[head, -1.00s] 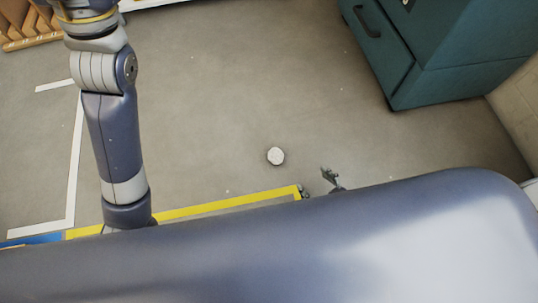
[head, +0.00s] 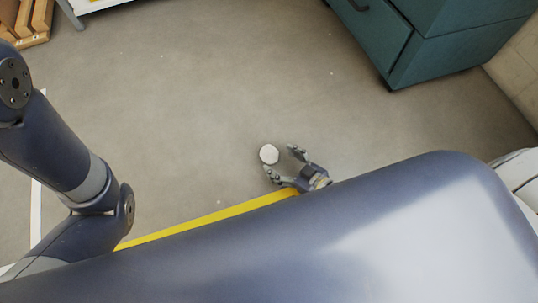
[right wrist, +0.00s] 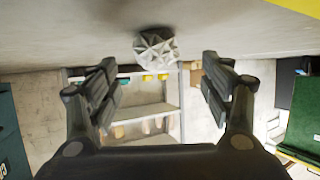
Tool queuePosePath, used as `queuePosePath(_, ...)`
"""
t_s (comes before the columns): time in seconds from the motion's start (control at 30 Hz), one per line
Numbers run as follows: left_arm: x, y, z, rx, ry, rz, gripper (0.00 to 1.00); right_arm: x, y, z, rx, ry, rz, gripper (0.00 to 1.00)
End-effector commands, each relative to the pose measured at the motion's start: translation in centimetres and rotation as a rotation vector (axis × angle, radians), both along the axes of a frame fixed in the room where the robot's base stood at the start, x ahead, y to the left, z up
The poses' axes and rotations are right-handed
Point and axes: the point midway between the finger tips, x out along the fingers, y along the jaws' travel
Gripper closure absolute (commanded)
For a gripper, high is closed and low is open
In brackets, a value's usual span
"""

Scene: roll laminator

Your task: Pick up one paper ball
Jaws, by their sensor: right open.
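A white crumpled paper ball (head: 268,154) lies on the grey floor near the middle of the head view. My right gripper (head: 281,163) is open and close to the ball, its fingers pointing toward it. In the right wrist view the paper ball (right wrist: 157,48) shows faceted and grey-white, ahead of the gap between the two open fingers (right wrist: 160,85). Nothing is between the fingers. My left arm comes in at the left of the head view, but its gripper is out of view.
A teal cabinet (head: 455,45) stands at the upper right. A yellow floor line (head: 215,217) runs beside the right gripper. A wooden rack (head: 35,20) is at the upper left. The floor around the ball is clear.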

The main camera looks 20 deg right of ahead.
Motion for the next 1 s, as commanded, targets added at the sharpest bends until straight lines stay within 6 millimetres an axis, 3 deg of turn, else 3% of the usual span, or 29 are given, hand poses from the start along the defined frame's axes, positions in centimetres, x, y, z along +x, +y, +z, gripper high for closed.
queuePosePath(0.5,-0.6,0.0,-4.3,0.001,-0.015,0.001,0.4,3.7,1.7,-2.6,0.002,-0.001,0.0,0.27)
queuePosePath(0.87,-0.6,0.0,-4.4,0.001,-0.016,0.0,0.4,4.2,2.0,-2.5,0.0,0.001,0.0,0.27)
queuePosePath(1.0,-0.6,0.0,-4.4,0.001,-0.015,0.0,0.4,4.2,2.0,-2.5,0.0,0.001,0.0,0.56)
